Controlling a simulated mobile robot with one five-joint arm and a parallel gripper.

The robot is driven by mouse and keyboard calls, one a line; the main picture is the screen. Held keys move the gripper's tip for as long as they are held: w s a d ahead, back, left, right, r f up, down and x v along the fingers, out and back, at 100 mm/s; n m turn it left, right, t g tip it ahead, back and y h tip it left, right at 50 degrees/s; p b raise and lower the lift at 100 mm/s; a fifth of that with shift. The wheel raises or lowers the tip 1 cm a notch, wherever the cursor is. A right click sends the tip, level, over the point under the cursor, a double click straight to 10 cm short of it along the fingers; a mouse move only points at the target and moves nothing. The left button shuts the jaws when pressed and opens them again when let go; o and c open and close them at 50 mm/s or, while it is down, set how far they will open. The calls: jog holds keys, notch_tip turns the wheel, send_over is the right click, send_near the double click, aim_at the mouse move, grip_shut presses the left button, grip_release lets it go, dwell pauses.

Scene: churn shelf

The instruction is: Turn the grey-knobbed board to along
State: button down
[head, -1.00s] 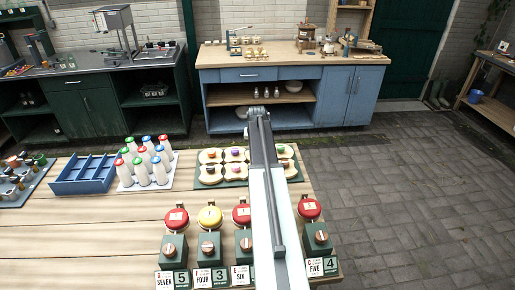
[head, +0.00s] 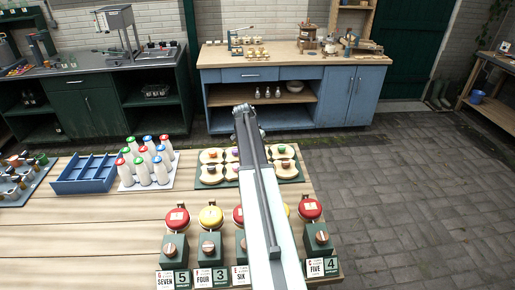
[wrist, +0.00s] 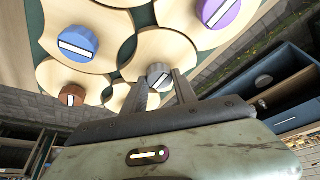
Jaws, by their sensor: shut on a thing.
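The grey knob (wrist: 159,75) with a white bar across its top sits on a round-lobed pale wooden board (wrist: 163,48) in the wrist view. The white bar lies at a slant in the picture. My gripper (wrist: 162,88) has its two dark fingers at either side of this knob and is shut on it. The board still lies among the other boards on the green base. In the head view my arm covers part of the board group, and I cannot make out the grey knob or my gripper there.
Neighbouring boards carry a blue knob (wrist: 77,43), a purple knob (wrist: 218,11) and a brown knob (wrist: 73,96), close around the gripper. In the head view, white bottles (head: 150,165) and a blue divided tray (head: 84,174) stand left, and red-lidded stations (head: 176,220) stand in front.

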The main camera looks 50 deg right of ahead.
jog(key=shift+w+a, duration=0.1)
dwell(0.3)
jog(key=c, duration=1)
grip_release()
jog(key=shift+r, duration=0.1)
jog(key=p+v, duration=0.7)
jog(key=shift+r, duration=0.3)
jog(key=shift+a, duration=0.1)
